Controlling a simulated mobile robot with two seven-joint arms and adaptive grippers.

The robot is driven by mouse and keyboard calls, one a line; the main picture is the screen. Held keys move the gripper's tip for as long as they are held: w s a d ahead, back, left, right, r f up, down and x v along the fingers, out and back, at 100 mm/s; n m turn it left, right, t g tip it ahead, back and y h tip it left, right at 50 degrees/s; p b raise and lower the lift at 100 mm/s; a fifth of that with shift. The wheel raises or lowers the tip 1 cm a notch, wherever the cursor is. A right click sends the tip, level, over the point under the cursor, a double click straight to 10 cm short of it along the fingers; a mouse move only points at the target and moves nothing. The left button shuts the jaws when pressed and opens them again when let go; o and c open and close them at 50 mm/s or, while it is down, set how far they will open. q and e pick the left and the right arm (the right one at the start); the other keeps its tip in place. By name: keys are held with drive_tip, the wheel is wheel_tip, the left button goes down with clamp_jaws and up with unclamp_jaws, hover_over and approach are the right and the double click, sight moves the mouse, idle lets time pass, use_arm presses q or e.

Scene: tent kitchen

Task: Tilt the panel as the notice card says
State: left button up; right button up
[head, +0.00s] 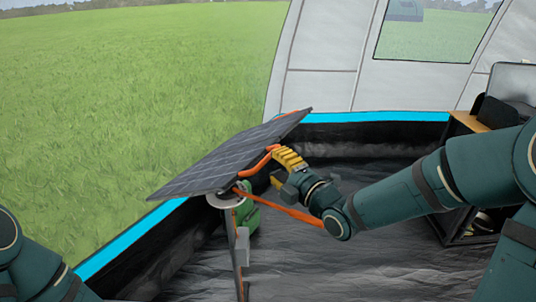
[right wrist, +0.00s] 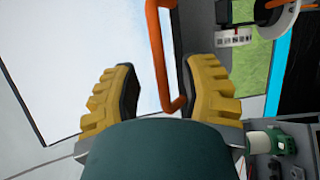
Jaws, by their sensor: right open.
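The dark solar panel (head: 230,158) is tilted in the head view, its right end higher than its left. An orange handle (head: 258,163) shows at its right side. My right gripper (head: 282,166), with yellow fingers, is at this handle. In the right wrist view, the gripper (right wrist: 168,95) is open, and the orange handle (right wrist: 160,60) passes between its fingers without visible contact on both sides. A round pale disc (head: 225,200) sits under the panel. I cannot make out a readable notice card. My left arm shows at the lower left, but its gripper is out of view.
A green object (head: 248,217) is beside the stand pole (head: 238,262) under the panel. An orange bar (head: 285,208) runs from there towards my right wrist. A dark shelf unit (head: 470,225) stands at the right. Bare grey floor (head: 380,270) lies in front.

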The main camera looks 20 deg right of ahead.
sight(270, 158)
drive_tip(key=shift+x, duration=2.1)
clamp_jaws()
